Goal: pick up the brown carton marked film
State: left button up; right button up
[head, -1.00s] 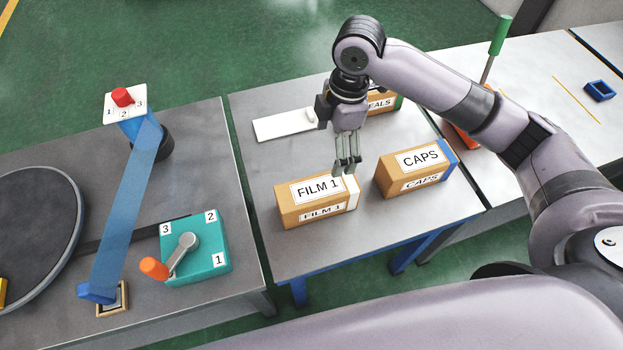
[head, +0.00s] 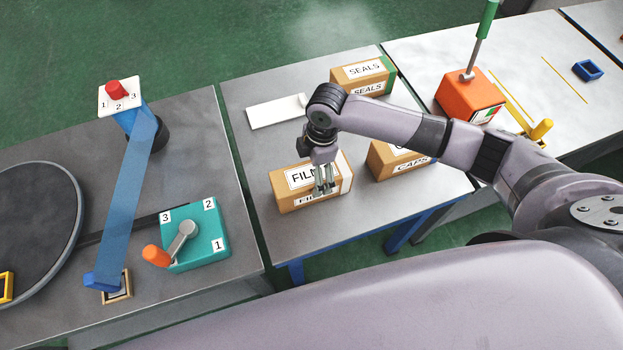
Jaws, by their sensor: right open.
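My left gripper is not in view.
A CAPS carton (head: 384,166) is close on the right, partly behind my arm. A SEALS carton (head: 350,77) and a white plate (head: 275,112) are farther back. A teal box with a lever (head: 205,245) stands on the left table, across a gap.

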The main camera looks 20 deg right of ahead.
jog(key=shift+a+f, duration=0.2)
jog(key=shift+f, duration=1.15)
jog(key=shift+c, duration=0.4)
jog(key=shift+w+r, duration=0.1)
jog(key=c, duration=1.9)
